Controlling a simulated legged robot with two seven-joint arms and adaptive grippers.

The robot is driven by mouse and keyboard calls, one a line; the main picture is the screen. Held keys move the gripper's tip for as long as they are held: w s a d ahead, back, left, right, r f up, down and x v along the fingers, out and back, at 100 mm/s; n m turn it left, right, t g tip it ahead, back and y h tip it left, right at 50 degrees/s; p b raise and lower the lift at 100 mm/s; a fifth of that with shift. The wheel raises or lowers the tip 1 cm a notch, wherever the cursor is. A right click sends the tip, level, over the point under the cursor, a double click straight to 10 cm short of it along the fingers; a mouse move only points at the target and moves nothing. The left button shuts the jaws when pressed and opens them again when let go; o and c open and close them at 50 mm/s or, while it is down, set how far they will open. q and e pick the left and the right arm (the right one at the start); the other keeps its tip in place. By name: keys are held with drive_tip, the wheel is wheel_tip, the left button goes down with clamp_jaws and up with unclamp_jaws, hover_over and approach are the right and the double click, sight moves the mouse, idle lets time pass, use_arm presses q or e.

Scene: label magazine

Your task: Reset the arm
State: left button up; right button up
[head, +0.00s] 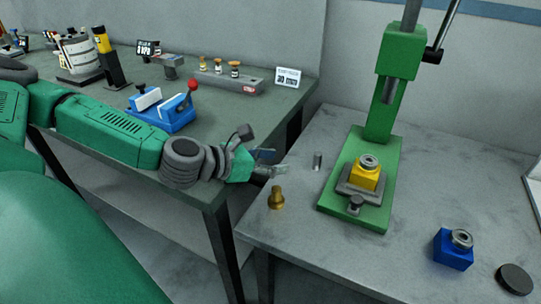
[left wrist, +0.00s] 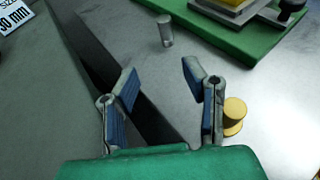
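My left arm comes in from the left in the head view, over the edge of the dark table. My left gripper (head: 268,164) hangs above the gap between the two tables. In the left wrist view my left gripper (left wrist: 158,82) is open, with its two blue-padded fingers apart and nothing between them. A brass piece (head: 276,199) stands on the light table just in front of the gripper; in the left wrist view it (left wrist: 234,115) is beside the right finger. A small grey cylinder (head: 318,161) stands beyond the fingertips. My right gripper shows in neither view.
A green press (head: 382,150) holds a yellow block (head: 366,176) on its base. A blue block (head: 453,250) and a black disc (head: 515,279) are at the right front. A blue vise (head: 170,112), a rack (head: 236,82) and a sign (head: 288,77) stand on the dark table (head: 230,115).

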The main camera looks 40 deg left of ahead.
use_arm(q)
drive_tip(key=shift+s+a+r, duration=0.1)
drive_tip(key=shift+s+r, duration=0.1)
drive_tip(key=shift+s, duration=0.25)
idle(0.3)
